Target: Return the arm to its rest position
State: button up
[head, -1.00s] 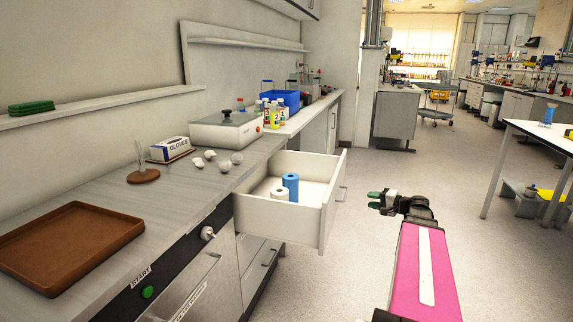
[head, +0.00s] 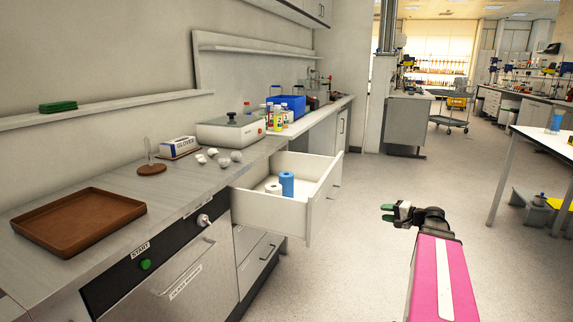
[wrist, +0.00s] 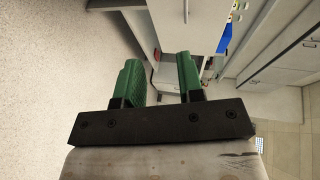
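My gripper (head: 387,212) has green fingers and hangs in free air over the floor, right of the open drawer, at the end of my pink arm. In the wrist view, the two green fingers (wrist: 160,80) stand apart with nothing between them, and floor and cabinet fronts show beyond. The open drawer (head: 270,213) holds a blue roll (head: 287,184) and a white roll (head: 273,188). My gripper is apart from the drawer and touches nothing.
The counter carries a brown tray (head: 75,243), a glove box (head: 180,147) and a grey lab device (head: 230,131). A white table (head: 545,135) stands at the right. The floor (head: 370,190) between is clear.

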jog(key=s+a+f+n+g+h, duration=0.4)
jog(key=s+a+f+g+h, duration=0.1)
jog(key=s+a+f, duration=0.3)
jog(key=s+a+f+n+g+h, duration=0.3)
jog(key=s+a+f+g+h, duration=0.2)
jog(key=s+a+f, duration=0.3)
jog(key=a+f+h, duration=0.1)
jog(key=a+f, duration=0.1)
jog(key=a, duration=0.2)
jog(key=shift+f+n, duration=0.35)
jog(key=shift+n, duration=0.05)
jog(key=shift+w+a, duration=0.1)
jog(key=shift+a, duration=0.05)
